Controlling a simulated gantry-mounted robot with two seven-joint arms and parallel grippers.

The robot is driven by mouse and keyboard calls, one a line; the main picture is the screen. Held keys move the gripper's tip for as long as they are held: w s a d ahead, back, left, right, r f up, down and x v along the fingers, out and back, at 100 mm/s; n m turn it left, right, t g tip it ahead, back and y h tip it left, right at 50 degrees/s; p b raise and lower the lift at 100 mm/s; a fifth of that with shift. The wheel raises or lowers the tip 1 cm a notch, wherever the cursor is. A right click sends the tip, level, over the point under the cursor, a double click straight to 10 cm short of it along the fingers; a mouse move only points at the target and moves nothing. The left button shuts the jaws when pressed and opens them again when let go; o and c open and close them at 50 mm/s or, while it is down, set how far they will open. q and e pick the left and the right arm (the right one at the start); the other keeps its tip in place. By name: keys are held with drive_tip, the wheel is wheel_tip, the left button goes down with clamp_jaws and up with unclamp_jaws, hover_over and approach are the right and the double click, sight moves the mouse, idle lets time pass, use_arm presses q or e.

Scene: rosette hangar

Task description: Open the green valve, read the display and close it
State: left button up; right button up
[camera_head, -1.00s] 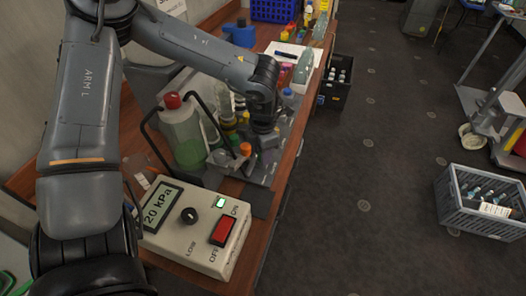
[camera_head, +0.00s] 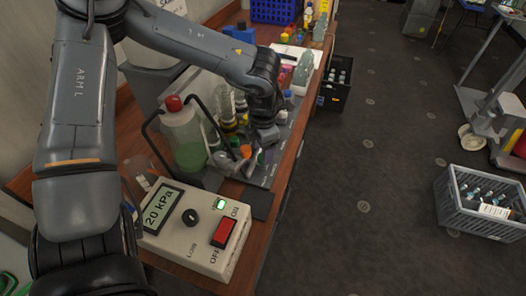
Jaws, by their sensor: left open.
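The display (camera_head: 163,207) is on a beige control box at the lower left of the head view and reads 20 kPa. My left gripper (camera_head: 259,155) is open, low over the row of small coloured valve knobs, and largely hidden below my wrist. An orange knob (camera_head: 246,151) and a purple knob (camera_head: 261,158) show close beside it. A small green patch shows among the knobs, but I cannot tell clearly whether it is the green valve or how it is turned. My right gripper is not in view.
The box has a black dial (camera_head: 190,216), a red switch (camera_head: 223,232) and a lit green lamp (camera_head: 220,204). A bottle with green liquid (camera_head: 186,140) and a red cap stands behind it. A grey crate (camera_head: 487,203) stands on the floor at right.

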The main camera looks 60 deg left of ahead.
use_arm(q)
wheel_tip(320, 180, up, 8)
drive_tip(key=p, duration=0.1)
drive_tip(key=shift+p, duration=0.4)
drive_tip(key=shift+r, duration=0.15)
